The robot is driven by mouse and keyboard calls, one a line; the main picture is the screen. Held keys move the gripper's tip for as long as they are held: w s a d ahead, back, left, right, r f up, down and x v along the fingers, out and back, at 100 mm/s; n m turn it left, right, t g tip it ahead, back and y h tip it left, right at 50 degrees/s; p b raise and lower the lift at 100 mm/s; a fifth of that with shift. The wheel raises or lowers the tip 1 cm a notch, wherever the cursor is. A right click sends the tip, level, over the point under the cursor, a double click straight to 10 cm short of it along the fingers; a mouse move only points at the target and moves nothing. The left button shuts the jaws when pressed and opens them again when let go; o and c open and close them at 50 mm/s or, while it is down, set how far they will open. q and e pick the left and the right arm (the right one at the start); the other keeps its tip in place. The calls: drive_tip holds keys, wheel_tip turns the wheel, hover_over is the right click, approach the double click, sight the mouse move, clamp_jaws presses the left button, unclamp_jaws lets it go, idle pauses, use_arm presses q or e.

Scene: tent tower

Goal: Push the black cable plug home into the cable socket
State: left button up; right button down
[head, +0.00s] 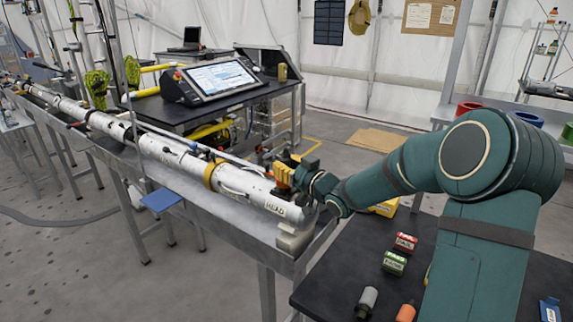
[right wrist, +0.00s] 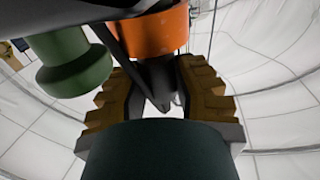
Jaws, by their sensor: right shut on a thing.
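My right gripper (head: 284,173), with yellow-orange fingers, is at the near end of the long white tube (head: 230,182) marked HEAD, just above and behind it. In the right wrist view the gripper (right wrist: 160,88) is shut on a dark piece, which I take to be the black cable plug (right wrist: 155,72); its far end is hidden. An orange cylinder (right wrist: 157,30) lies close beyond the fingers, and a green knob-like part (right wrist: 70,62) is to their left. I cannot make out the cable socket or whether the plug touches it. My left gripper is not in view.
The tube lies along a metal bench (head: 215,218). A console with a screen (head: 222,76) stands behind the tube.

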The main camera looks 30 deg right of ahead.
drive_tip(key=shift+f, duration=0.3)
drive_tip(key=c, duration=0.8)
unclamp_jaws()
drive_tip(key=shift+o, duration=0.2)
drive_tip(key=s+d, duration=0.1)
drive_tip(key=s, duration=1.1)
drive_tip(key=shift+d, duration=0.35)
